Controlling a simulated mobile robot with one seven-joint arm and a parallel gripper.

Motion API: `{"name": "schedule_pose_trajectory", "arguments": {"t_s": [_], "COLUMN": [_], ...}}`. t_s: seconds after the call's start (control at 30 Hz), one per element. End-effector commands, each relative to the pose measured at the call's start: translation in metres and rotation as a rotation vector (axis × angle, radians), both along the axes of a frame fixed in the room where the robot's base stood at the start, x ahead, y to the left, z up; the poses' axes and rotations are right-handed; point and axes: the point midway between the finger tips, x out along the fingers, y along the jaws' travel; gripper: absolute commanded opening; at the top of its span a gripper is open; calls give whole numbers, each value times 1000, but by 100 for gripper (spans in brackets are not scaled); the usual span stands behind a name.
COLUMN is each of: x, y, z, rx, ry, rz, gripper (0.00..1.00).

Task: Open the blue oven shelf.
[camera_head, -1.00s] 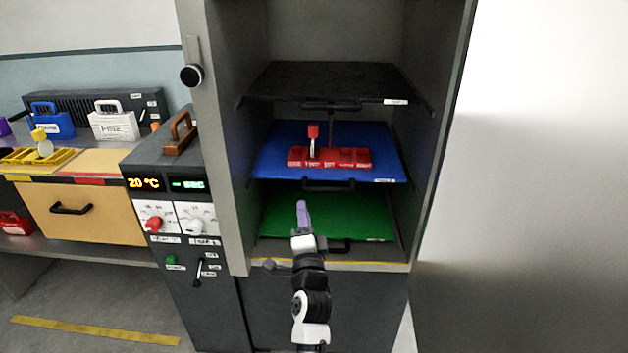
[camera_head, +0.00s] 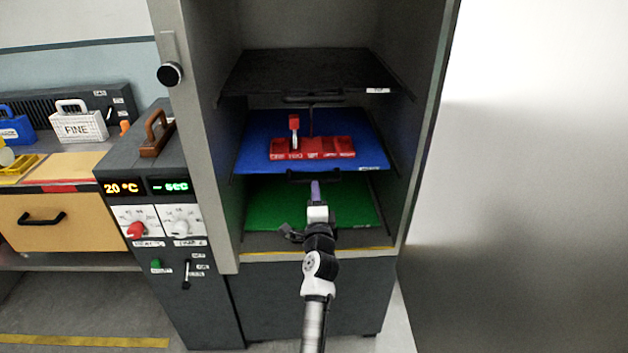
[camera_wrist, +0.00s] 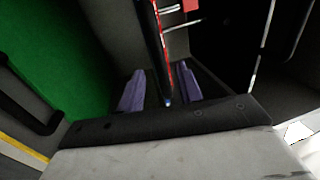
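The blue oven shelf (camera_head: 368,148) is the middle one of three shelves in the open oven, and it sits inside the oven. Its black handle (camera_head: 314,176) is on its front edge. My gripper (camera_head: 315,186) is right at this handle, from the front and slightly below. In the wrist view, the two purple fingers (camera_wrist: 160,78) are apart, one on each side of a thin dark edge-on piece, likely the blue shelf's front or its handle. I cannot tell whether they touch it.
A red tray (camera_head: 338,147) with an upright red-topped item rests on the blue shelf. A black shelf (camera_head: 300,72) is above and a green shelf (camera_head: 265,205) below, also in the wrist view (camera_wrist: 45,45). The oven control panel (camera_head: 160,215) and a wooden drawer (camera_head: 60,222) stand left.

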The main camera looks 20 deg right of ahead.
Motion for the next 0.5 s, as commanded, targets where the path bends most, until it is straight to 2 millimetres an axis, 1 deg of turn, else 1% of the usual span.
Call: {"name": "schedule_pose_trajectory", "arguments": {"t_s": [0.03,0.2,0.33,0.5], "x": [10,34,46,52], "y": [-4,-11,-14,-15], "z": [4,8,10,11], "rx": [1,1,-1,-1], "ry": [-2,-2,0,0], "rz": [-2,-2,-1,0], "gripper": [36,36,36,36]}}
